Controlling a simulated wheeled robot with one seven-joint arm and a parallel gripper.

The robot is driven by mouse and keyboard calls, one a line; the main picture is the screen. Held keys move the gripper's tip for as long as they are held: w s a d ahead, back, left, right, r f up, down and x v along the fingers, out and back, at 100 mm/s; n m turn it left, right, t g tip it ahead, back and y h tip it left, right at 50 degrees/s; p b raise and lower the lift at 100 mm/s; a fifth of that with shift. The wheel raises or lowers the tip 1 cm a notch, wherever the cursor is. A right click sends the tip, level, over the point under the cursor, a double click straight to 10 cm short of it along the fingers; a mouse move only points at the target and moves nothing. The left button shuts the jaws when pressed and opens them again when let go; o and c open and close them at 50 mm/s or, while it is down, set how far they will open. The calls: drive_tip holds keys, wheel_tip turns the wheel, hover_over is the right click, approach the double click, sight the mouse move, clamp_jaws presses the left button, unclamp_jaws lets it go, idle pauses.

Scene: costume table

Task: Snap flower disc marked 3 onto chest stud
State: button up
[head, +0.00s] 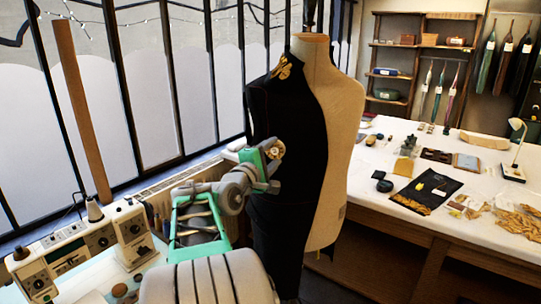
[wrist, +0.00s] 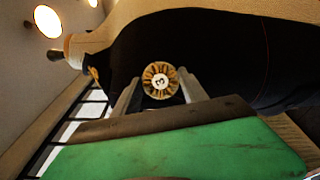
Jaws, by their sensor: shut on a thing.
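The flower disc (wrist: 160,80) is gold with petals and a white centre marked 3. My gripper (wrist: 159,90) is shut on it, with one finger at each side and the numbered face toward the wrist camera. In the head view the disc (head: 275,150) is at the tip of my gripper (head: 271,164), in front of the chest of the black garment (head: 290,120) on the dress form. I cannot tell whether the disc touches the cloth. The chest stud is not visible; the disc or gripper may hide it.
A gold ornament (head: 283,67) sits on the garment's shoulder. The dress form's bare beige side (head: 345,130) faces right. A white table (head: 400,150) with several small items stands at the right. A sewing machine (head: 70,255) is at lower left, by the barred window.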

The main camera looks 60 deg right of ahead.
sight(282, 141)
drive_tip(key=shift+w+d+f+p, duration=0.1)
drive_tip(key=shift+w+d+p, duration=0.2)
drive_tip(key=shift+d, duration=0.65)
drive_tip(key=shift+w+d+r+p, duration=0.15)
drive_tip(key=shift+w+d, duration=0.1)
drive_tip(key=shift+d, duration=0.75)
drive_tip(key=shift+w+d+f+p, duration=0.15)
drive_tip(key=shift+w+d+p, duration=0.15)
drive_tip(key=shift+d, duration=0.65)
drive_tip(key=shift+s, duration=0.1)
drive_tip(key=shift+d, duration=0.5)
drive_tip(key=o, duration=1.4)
drive_tip(key=shift+c, duration=0.2)
drive_tip(key=shift+o, duration=0.3)
drive_tip(key=o, duration=0.4)
